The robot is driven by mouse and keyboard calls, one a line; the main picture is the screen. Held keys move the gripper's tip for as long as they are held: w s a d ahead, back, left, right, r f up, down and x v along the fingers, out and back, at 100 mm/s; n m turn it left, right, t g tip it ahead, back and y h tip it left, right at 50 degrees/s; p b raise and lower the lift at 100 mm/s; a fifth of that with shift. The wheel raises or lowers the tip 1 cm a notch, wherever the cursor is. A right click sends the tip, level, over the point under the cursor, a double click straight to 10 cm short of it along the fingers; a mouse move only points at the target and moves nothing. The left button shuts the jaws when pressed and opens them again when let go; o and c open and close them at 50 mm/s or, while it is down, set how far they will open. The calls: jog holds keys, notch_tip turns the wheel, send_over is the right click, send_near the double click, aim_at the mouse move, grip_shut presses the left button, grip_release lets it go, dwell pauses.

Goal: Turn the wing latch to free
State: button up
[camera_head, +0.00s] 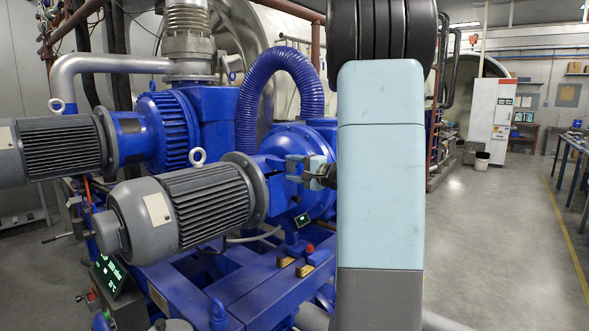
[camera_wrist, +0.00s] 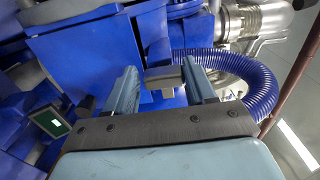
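In the wrist view a grey, bar-shaped piece (camera_wrist: 163,76), which looks like the wing latch, stands out from a blue housing (camera_wrist: 85,55). My gripper (camera_wrist: 159,68) has its two pale blue fingers apart, one on each side of the bar. A narrow gap shows at the left finger; the bar is very near or touching the right finger, and I cannot tell which. In the head view my gripper (camera_head: 300,167) is at the blue pump housing, just right of the grey motor's flange. The latch is too small and covered to make out there.
A ribbed grey motor (camera_head: 185,210) is close left of my gripper. A blue corrugated hose (camera_head: 280,75) arches above it and also shows in the wrist view (camera_wrist: 245,80). A small display (camera_wrist: 48,122) is at lower left there. Open floor (camera_head: 500,230) lies to the right.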

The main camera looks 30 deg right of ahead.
jog(key=o, duration=0.4)
jog(key=shift+r, duration=0.1)
jog(key=v, duration=1.3)
jog(key=shift+s+d, duration=0.1)
jog(key=shift+s, duration=0.25)
